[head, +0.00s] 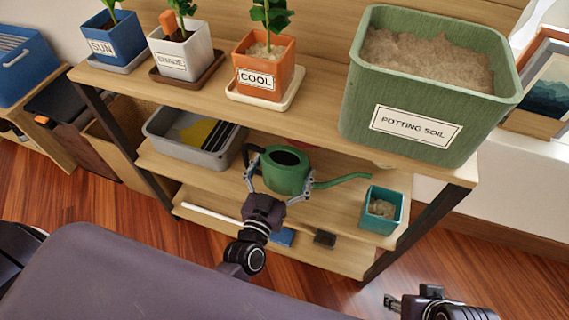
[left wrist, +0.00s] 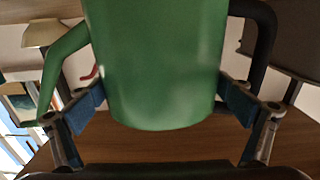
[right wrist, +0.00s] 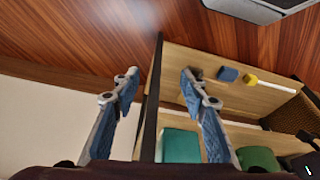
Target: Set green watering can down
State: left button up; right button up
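The green watering can (head: 287,176) is upright at the middle shelf (head: 335,168), its spout pointing right and its dark handle on the left. My left gripper (head: 278,188) has one finger on each side of its body. In the left wrist view the can (left wrist: 160,60) fills the middle, and the blue pads of the left gripper (left wrist: 162,108) press against its sides. I cannot tell whether its base touches the shelf. My right gripper (right wrist: 160,76) is open and empty, low at the right in the head view (head: 392,302). Part of the can shows in the right wrist view (right wrist: 258,160).
A teal pot (head: 380,210) stands right of the spout. A grey bin (head: 190,152) stands left of the can. Above, the top shelf holds a large potting soil tub (head: 415,128) and several plant pots. Small blue (head: 282,236) and dark (head: 324,238) items lie on the lower shelf.

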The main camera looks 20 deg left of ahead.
pick_arm(q)
jog(key=shift+r, duration=0.1)
jog(key=shift+s, duration=0.2)
jog(key=s+p, duration=0.2)
jog(key=s, duration=1)
jog(key=d+f+m+g+h, duration=0.1)
jog(key=f+g, duration=0.1)
jog(key=d+f+m+g+h, duration=0.1)
jog(key=f+g, duration=0.1)
jog(key=f, duration=0.1)
jog(key=d+f+g+h, duration=0.1)
jog(key=f+g, duration=0.1)
jog(key=g, duration=0.1)
jog(key=shift+w+d+f+m, duration=0.1)
jog(key=shift+d+f+m, duration=0.15)
jog(key=shift+m, duration=0.15)
jog(key=s+a+f+n+g+y, duration=0.1)
jog(key=s+a+f+g+y, duration=0.2)
jog(key=s+a+g, duration=0.4)
jog(key=s+a, duration=0.2)
jog(key=s, duration=0.1)
jog(key=shift+f+g, duration=0.15)
jog(key=shift+g, duration=0.25)
pick_arm(e)
jog(key=x, duration=0.5)
jog(key=shift+s+a+f, duration=0.1)
jog(key=shift+s+f, duration=0.1)
pick_arm(q)
jog(key=shift+s+d, duration=0.1)
